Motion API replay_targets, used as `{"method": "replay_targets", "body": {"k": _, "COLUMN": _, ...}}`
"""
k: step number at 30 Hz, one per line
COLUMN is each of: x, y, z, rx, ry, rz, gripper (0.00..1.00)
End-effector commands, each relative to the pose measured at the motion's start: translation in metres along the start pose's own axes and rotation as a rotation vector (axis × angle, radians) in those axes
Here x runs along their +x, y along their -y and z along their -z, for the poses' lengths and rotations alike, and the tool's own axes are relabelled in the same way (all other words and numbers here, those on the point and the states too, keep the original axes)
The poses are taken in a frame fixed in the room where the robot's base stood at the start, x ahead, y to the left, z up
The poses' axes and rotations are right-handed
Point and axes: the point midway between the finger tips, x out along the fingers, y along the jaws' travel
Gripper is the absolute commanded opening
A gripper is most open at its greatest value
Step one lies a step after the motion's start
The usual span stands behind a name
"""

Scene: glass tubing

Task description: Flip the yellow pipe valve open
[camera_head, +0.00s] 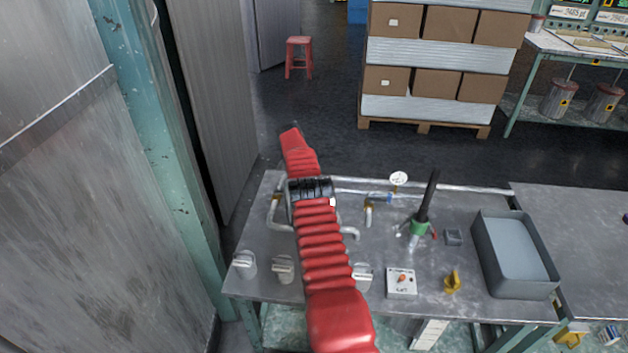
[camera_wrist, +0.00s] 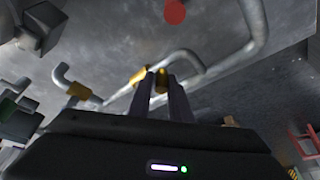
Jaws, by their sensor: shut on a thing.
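In the wrist view, my gripper (camera_wrist: 160,76) has its two dark fingers close together around a small yellow valve handle (camera_wrist: 161,73) on the bent grey pipe. The fingertips hide much of the handle, so I cannot tell its exact angle. A yellow-brass fitting (camera_wrist: 138,75) on the pipe shows just left of the fingers. In the head view my red arm reaches over the bench and hides the fingertips and the handle. A brass-coloured part (camera_head: 276,200) of the pipework shows just left of the arm.
A metal cabinet and green post stand at left.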

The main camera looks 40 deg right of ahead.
Motion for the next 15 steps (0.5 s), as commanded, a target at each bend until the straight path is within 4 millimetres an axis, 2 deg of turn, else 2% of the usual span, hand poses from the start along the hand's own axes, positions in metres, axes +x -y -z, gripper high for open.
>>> {"method": "replay_targets", "body": {"k": 1, "x": 0.0083, "y": -0.0057, "z": 0.0028, "rx": -0.001, "ry": -0.002, "rz": -0.010, "gripper": 0.00}}
{"method": "replay_targets", "body": {"k": 6, "x": 0.0087, "y": -0.0062, "z": 0.0026, "rx": -0.001, "ry": -0.002, "rz": -0.011, "gripper": 0.00}}
{"method": "replay_targets", "body": {"k": 7, "x": 0.0088, "y": -0.0062, "z": 0.0025, "rx": -0.001, "ry": -0.002, "rz": -0.012, "gripper": 0.19}}
{"method": "replay_targets", "body": {"k": 13, "x": 0.0081, "y": -0.0060, "z": 0.0014, "rx": -0.001, "ry": 0.000, "rz": -0.012, "gripper": 0.33}}
{"method": "replay_targets", "body": {"k": 15, "x": 0.0066, "y": -0.0050, "z": 0.0012, "rx": -0.001, "ry": 0.000, "rz": -0.010, "gripper": 0.33}}
